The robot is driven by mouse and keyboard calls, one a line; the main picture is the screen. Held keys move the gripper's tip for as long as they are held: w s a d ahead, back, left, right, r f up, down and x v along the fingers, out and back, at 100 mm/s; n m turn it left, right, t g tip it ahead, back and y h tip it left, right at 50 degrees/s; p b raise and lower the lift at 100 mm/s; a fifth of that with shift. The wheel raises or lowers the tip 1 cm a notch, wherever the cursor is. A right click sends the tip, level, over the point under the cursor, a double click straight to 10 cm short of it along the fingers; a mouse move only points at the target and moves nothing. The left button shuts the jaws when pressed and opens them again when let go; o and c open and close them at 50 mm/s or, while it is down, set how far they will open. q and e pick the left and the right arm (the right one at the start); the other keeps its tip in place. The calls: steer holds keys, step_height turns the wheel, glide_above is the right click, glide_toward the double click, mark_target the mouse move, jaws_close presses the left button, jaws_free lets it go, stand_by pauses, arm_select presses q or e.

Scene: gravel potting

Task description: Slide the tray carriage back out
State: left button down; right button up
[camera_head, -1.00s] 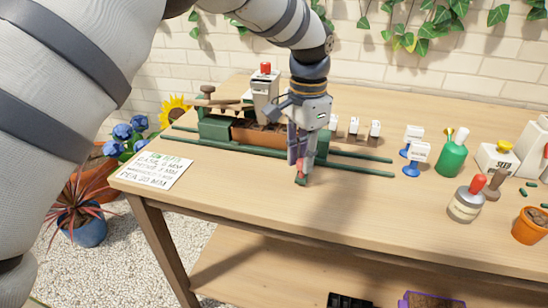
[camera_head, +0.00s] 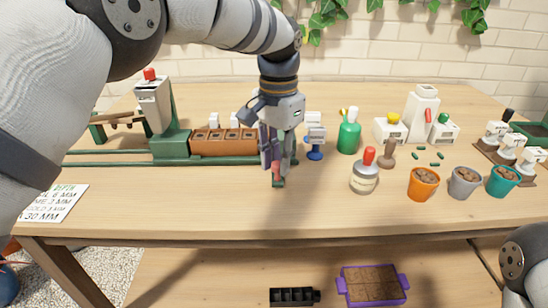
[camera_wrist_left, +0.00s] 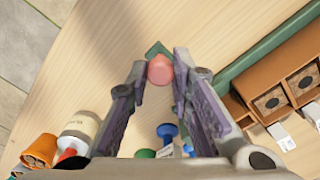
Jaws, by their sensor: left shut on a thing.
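The tray carriage is a green base on green rails, carrying a terracotta seed tray (camera_head: 225,142) with a row of soil cells. The tray sits to the right of the white press tower (camera_head: 153,103) with its red top. My left gripper (camera_head: 276,178) is at the carriage's right end, pointing down, shut on the carriage's red knob. In the left wrist view the red knob (camera_wrist_left: 160,70) is between the fingertips, with a green piece behind it. The tray (camera_wrist_left: 285,85) also shows there at the right. My right gripper is out of view.
A depth card (camera_head: 55,203) lies at the table's left front. A blue-based label holder (camera_head: 315,145), a green bottle (camera_head: 349,135) and a red-topped jar (camera_head: 364,175) stand right of my left gripper. Small pots, including an orange one (camera_head: 423,185), stand further right.

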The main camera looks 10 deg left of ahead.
arm_select(q)
steer(key=c, duration=1.4)
jaws_free()
step_height(320, 180, up, 12)
steer(key=shift+f, duration=0.1)
